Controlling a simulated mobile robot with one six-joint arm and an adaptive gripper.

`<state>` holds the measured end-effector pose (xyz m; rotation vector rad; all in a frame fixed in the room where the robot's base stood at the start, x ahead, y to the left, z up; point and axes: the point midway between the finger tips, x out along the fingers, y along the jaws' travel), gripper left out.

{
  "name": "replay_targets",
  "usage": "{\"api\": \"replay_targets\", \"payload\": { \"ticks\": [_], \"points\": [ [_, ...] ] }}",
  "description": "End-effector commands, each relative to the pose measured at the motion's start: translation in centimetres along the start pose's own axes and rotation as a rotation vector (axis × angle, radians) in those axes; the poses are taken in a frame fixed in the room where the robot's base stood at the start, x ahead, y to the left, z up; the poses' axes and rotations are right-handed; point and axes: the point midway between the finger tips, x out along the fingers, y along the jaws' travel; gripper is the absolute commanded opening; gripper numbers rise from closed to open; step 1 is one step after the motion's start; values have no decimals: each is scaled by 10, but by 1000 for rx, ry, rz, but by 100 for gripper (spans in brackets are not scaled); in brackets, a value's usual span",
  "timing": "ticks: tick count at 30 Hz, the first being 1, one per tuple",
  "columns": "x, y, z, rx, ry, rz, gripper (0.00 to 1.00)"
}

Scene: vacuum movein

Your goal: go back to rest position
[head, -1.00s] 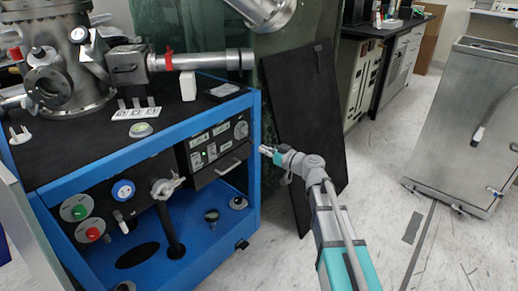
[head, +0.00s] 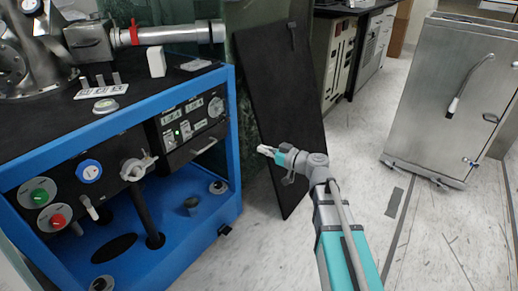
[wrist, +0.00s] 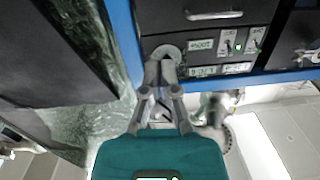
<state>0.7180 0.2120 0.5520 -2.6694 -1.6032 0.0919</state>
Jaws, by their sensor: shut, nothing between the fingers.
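My gripper (head: 264,150) is at the end of my grey and teal arm, in the middle of the head view. It is shut and holds nothing. It is in open space to the right of the blue-framed vacuum cart (head: 228,130), in front of a leaning black panel (head: 282,110). In the wrist view the closed fingers (wrist: 160,72) show in front of the cart's control panel (wrist: 205,45), which has a round knob and a lit green switch. I cannot tell the exact gap between fingertips and panel.
The cart carries a green button (head: 40,196), a red button (head: 57,221), a blue gauge (head: 89,171) and a valve handle (head: 138,167). A steel cabinet (head: 450,100) stands at the right.

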Motion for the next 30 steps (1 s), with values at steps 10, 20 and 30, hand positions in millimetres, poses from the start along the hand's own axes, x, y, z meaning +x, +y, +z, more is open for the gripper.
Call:
{"api": "replay_targets", "payload": {
  "ticks": [10, 20, 30],
  "points": [
    [-1, 0, 1, 0, 0, -1, 0],
    [-6, -7, 2, 26, -54, -15, 0],
    [-41, -31, 20, 198, -374, -27, 0]
  ]
}}
